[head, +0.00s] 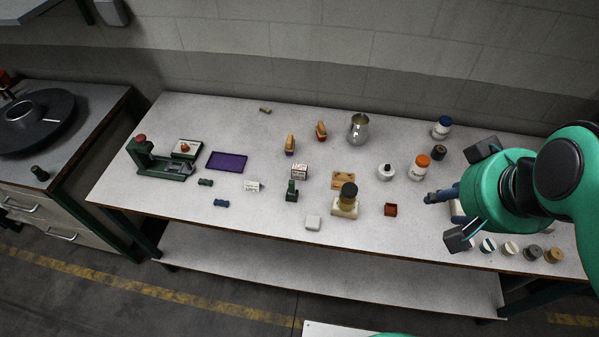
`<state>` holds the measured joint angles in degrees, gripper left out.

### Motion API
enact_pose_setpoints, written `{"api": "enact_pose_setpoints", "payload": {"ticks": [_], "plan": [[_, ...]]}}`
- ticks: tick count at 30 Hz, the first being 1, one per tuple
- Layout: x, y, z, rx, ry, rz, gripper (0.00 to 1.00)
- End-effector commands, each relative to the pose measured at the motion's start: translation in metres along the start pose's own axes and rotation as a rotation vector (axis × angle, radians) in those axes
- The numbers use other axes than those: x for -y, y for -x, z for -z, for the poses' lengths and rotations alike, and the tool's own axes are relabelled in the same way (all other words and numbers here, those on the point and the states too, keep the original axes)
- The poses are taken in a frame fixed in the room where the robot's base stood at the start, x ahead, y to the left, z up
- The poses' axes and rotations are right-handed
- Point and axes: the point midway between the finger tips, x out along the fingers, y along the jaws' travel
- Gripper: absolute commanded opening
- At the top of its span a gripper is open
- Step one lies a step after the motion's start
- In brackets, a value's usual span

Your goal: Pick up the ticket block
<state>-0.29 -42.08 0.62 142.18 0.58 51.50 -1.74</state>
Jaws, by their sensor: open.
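I cannot tell for certain which thing is the ticket block. A small white block with dark marks (253,186) lies left of the middle of the table, a likely match. My gripper (465,194) is open at the right of the table, far from these blocks. A blue-handled thing (438,197) lies between and just beyond its fingers, and part of it is hidden.
Several round pieces line the front right. The front left is mostly clear.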

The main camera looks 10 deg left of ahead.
Motion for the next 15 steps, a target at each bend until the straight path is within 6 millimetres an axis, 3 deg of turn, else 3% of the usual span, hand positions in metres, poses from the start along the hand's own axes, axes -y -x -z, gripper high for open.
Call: {"api": "enact_pose_setpoints", "payload": {"ticks": [8,15], "plan": [[0.021,-0.025,0.040,0.050,0.168,0.062,0.42],[0.055,-0.067,0.090,0.095,0.393,0.154,0.42]]}}
